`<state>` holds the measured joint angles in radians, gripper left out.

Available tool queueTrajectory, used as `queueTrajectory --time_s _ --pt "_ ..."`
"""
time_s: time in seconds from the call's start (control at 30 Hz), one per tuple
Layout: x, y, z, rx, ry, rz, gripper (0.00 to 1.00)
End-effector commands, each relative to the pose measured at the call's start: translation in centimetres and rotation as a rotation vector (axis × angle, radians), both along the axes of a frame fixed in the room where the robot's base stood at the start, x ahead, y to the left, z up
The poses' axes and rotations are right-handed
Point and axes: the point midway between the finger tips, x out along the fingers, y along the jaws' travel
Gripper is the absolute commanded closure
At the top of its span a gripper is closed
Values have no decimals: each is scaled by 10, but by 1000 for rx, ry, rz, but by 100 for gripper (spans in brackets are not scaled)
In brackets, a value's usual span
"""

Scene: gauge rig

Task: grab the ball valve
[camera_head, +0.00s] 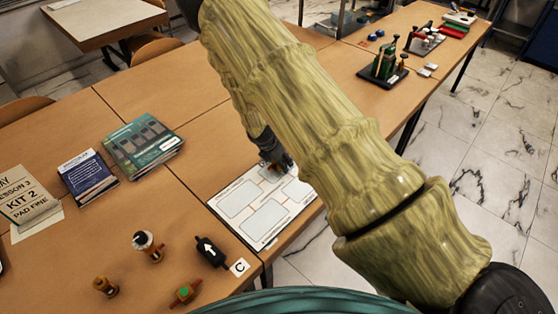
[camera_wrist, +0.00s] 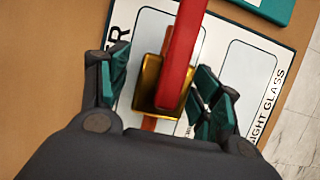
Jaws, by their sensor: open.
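The ball valve, with a brass body (camera_wrist: 150,85) and a long red lever (camera_wrist: 183,50), shows in the wrist view between my fingers, over the white layout board (camera_wrist: 250,60). My gripper (camera_wrist: 165,92) is open, with one dark-green-padded finger on each side of the brass body. I cannot tell whether either finger touches it. In the head view my gripper (camera_head: 275,157) is low over the far part of the board (camera_head: 238,230), and my arm and fingers hide most of the valve.
Front left of the board are a black cylinder with a white arrow (camera_head: 211,252), a "C" tag (camera_head: 239,267) and several brass fittings (camera_head: 149,247). Books (camera_head: 143,150) lie at left. A dark green device (camera_head: 384,68) stands farther back. The table's right edge is close to the board.

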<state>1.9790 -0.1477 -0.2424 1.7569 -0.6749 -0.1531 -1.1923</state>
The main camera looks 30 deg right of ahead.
Motion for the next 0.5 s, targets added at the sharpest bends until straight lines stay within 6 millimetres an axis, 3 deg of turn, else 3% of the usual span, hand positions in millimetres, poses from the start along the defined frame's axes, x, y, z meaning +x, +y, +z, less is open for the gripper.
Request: queueTrajectory --time_s 0.23,0.5 --pt "0 0 -1 0 0 0 36" --pt "0 0 -1 0 0 0 85"
